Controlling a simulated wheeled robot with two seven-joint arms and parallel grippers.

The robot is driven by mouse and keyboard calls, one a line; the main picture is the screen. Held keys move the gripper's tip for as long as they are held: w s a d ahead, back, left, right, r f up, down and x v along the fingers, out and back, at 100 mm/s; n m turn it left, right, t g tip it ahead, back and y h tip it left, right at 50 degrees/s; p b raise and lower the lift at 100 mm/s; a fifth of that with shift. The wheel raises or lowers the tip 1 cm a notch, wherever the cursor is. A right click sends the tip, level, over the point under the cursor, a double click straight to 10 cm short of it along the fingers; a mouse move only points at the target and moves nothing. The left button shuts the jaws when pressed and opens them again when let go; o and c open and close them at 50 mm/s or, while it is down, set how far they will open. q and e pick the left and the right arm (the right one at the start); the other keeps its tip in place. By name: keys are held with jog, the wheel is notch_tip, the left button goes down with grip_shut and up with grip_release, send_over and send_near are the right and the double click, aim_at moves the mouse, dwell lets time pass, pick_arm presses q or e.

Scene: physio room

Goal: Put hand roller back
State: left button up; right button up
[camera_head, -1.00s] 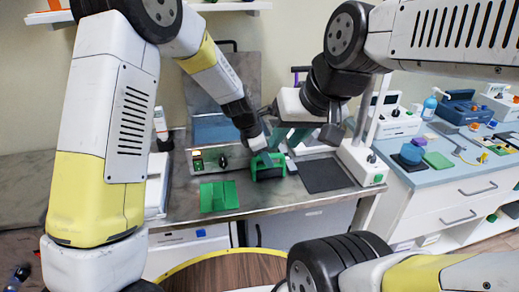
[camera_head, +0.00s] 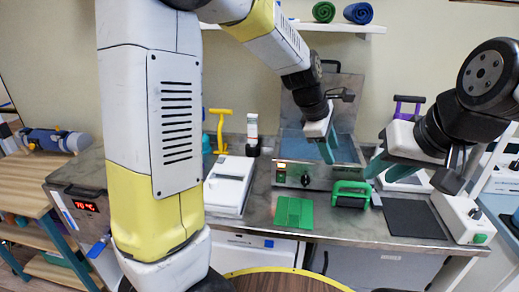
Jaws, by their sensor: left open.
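The hand roller (camera_head: 352,187), a green frame with a dark lower part, rests on the metal worktop in front of the metal-cased heater unit. A flat green holder-like piece (camera_head: 294,212) lies to its left, apart from it. My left gripper (camera_head: 326,153) has teal fingers and is open and empty, above and behind the roller to its left. My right gripper (camera_head: 378,166) hangs above and to the right of the roller, its teal fingers seen edge-on, so its opening is unclear. I cannot tell whether its tips touch anything.
A white device (camera_head: 229,187) stands left of the green piece. A dark mat (camera_head: 412,218) lies to the right, beside a white control box (camera_head: 460,217). A yellow-handled tool (camera_head: 220,128) and a white bottle (camera_head: 253,133) stand behind. A shelf (camera_head: 340,28) with rolled towels is above.

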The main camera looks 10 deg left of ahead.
pick_arm(q)
jog(key=s+a+r+m+t+y, duration=0.1)
jog(key=s+a+r+m, duration=0.2)
jog(key=s+a+m, duration=0.4)
jog(key=s+a+r+m+t+y, duration=0.1)
jog(key=s+a+r+m, duration=0.3)
jog(key=s+a+m, duration=0.4)
jog(key=s+a+t, duration=0.1)
jog(key=s+a, duration=0.3)
jog(key=a, duration=0.1)
jog(key=shift+s+a+r, duration=0.25)
jog(key=shift+s+a, duration=0.1)
jog(key=shift+s, duration=0.05)
dwell(0.6)
